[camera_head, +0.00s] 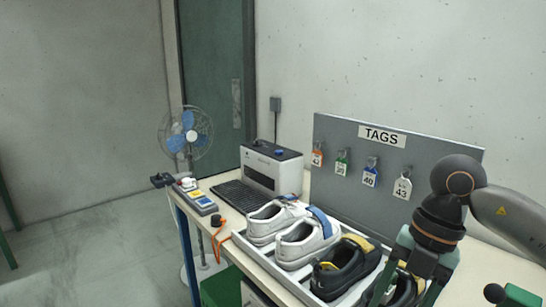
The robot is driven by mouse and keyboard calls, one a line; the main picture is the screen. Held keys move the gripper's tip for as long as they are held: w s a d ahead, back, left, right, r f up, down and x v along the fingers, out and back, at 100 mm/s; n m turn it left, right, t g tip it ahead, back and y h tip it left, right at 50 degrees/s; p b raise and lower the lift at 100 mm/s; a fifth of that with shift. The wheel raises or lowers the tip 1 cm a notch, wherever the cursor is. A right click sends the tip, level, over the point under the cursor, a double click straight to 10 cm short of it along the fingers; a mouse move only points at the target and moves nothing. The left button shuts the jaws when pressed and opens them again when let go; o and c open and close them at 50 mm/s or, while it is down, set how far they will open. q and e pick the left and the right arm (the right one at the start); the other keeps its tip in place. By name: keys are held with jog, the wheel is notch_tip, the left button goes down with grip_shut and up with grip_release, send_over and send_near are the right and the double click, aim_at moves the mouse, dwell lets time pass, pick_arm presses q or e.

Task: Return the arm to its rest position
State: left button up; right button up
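My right arm comes in from the right edge. Its green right gripper (402,298) points down over the right end of the shoe tray, at the lower edge of the picture. Its two fingers stand apart, with part of a dark shoe (402,287) showing between them. I cannot tell whether the fingers touch this shoe, and the tips are at the picture's edge. My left arm and gripper are not in view.
A white tray (273,264) holds two white shoes (304,239) and a black-and-yellow shoe (345,265). Behind it stands a grey TAGS board (335,135) with hanging tags. A grey machine (272,170), a keyboard (240,196) and a fan (187,135) are further left.

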jog(key=s+a+r+n+g+y, duration=0.1)
jog(key=s+a+g+y, duration=0.15)
jog(key=a+y, duration=0.6)
jog(key=s+a+n+g+y, duration=0.1)
jog(key=s+a+n+y, duration=0.3)
jog(key=a, duration=0.7)
jog(key=w+d+f+m+t+y+p, duration=0.3)
jog(key=w+m+t, duration=0.7)
jog(key=m+t, duration=0.8)
jog(key=w+d+f+m+t+h+b, duration=0.1)
jog(key=d+f+m+t+h, duration=0.35)
jog(key=f+m+h, duration=0.35)
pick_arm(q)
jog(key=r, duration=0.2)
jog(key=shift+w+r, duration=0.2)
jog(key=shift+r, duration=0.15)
pick_arm(e)
jog(key=s+d+f+m+g+h, duration=0.2)
jog(key=s+d+f+g+h, duration=0.2)
jog(key=s+f, duration=0.4)
jog(key=s+d+f+m+g+h, duration=0.3)
jog(key=s+d+f, duration=0.3)
jog(key=f, duration=1.2)
jog(key=s+g+h, duration=0.1)
jog(key=s, duration=0.2)
jog(key=shift+m+g, duration=0.3)
